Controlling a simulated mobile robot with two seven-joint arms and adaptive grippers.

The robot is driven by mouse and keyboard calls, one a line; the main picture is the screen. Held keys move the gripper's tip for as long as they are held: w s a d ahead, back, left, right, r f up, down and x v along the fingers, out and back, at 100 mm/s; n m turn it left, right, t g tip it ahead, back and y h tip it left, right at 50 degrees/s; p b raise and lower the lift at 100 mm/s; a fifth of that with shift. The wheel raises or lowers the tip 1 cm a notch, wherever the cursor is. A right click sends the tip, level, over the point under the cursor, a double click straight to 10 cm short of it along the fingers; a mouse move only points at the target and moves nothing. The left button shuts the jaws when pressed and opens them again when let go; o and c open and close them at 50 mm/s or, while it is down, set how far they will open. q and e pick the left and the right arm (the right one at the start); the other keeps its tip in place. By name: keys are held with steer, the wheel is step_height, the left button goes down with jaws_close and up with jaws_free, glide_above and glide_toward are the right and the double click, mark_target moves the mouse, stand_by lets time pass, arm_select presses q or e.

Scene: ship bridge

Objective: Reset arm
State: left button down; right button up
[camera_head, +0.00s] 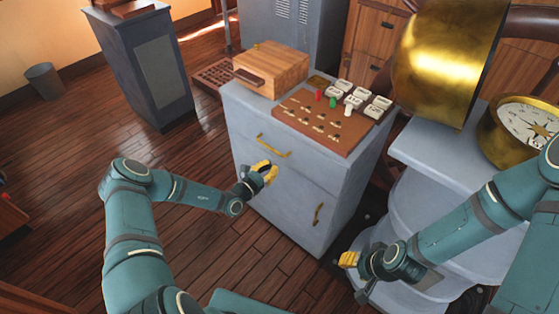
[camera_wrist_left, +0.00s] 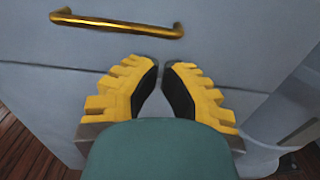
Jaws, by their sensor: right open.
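My left gripper (camera_head: 265,171), with yellow fingers, is in front of the grey cabinet (camera_head: 300,190), just below its upper gold handle (camera_head: 273,146). In the left wrist view, the gripper (camera_wrist_left: 161,66) has its fingertips close together with a narrow gap and nothing between them. The gold handle (camera_wrist_left: 118,24) is beyond the fingertips, up and to the left, and apart from them. My right gripper (camera_head: 347,260) is low in front of the rounded grey pedestal and holds nothing that I can see; its fingers show small.
On the cabinet are a wooden box (camera_head: 271,68), a brown board (camera_head: 317,122) and several pale blocks with red, green and white pieces. A brass dome (camera_head: 440,60) and a compass (camera_head: 525,125) stand right.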

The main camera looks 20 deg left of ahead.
arm_select(q)
steer(key=v, duration=0.6)
steer(key=s+d+m+g+h, duration=0.6)
steer(key=s+d+m+g, duration=0.75)
steer(key=d, duration=0.35)
steer(key=s+f+m+g+y, duration=0.1)
steer(key=s+m+g+y, duration=0.4)
steer(key=s+m, duration=0.3)
steer(key=r+m+t+y, duration=0.1)
steer(key=m, duration=0.1)
steer(key=a+r+m+t+y, duration=0.1)
steer(key=r+m, duration=0.1)
steer(key=m, duration=0.1)
steer(key=a+r+m+t+y, duration=0.1)
steer(key=m+t+y, duration=0.1)
steer(key=m, duration=0.1)
steer(key=shift+w+r+p, duration=0.25)
steer(key=shift+r+p, duration=0.05)
steer(key=shift+r, duration=0.1)
